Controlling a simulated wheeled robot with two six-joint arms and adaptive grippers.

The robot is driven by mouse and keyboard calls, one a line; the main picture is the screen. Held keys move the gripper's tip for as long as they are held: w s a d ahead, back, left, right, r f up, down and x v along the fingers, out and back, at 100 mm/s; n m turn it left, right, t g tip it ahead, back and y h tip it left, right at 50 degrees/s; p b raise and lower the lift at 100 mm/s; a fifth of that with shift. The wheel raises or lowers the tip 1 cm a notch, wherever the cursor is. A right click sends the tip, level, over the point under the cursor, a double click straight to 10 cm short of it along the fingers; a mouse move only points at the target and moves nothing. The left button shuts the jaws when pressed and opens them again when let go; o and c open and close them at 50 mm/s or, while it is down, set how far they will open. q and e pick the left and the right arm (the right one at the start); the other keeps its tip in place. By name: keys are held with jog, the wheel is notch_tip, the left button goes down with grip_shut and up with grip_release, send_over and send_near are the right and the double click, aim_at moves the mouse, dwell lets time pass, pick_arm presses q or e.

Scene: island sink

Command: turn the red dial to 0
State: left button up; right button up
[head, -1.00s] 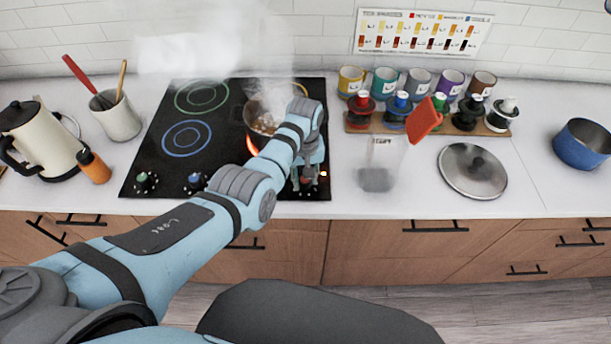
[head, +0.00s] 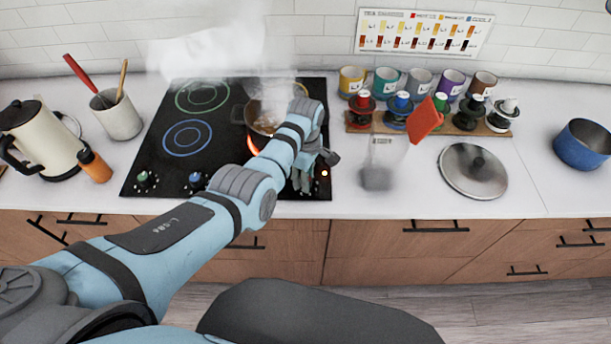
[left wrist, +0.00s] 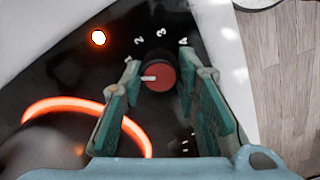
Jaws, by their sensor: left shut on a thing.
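The red dial (left wrist: 164,79) sits at the middle of the left wrist view, on the black cooktop (head: 160,150). Its white pointer points left in that view, toward the left finger. The printed numbers 1 to 4 arc above it; a 0 is not visible to me. My left gripper (left wrist: 159,72) is shut on the dial, one green finger on each side. In the head view the left gripper (head: 304,182) is at the cooktop's front right corner and hides the dial. My right gripper is not in view.
A burner glows orange (left wrist: 82,104) beside the gripper, and a steaming pot (head: 262,116) stands on it under my arm. An indicator light (left wrist: 98,37) is lit.

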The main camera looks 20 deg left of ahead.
pick_arm(q)
jog(key=n, duration=0.5)
jog(key=shift+s+d+f, duration=0.1)
jog(key=shift+s+f, duration=0.05)
jog(key=shift+s, duration=0.05)
jog(key=shift+n, duration=0.3)
jog(key=o, duration=1.2)
jog(key=shift+w, duration=0.1)
jog(key=shift+c, duration=0.2)
jog(key=shift+w+r, duration=0.1)
jog(key=shift+r, duration=0.3)
notch_tip(320, 180, up, 11)
jog(key=shift+r, duration=0.2)
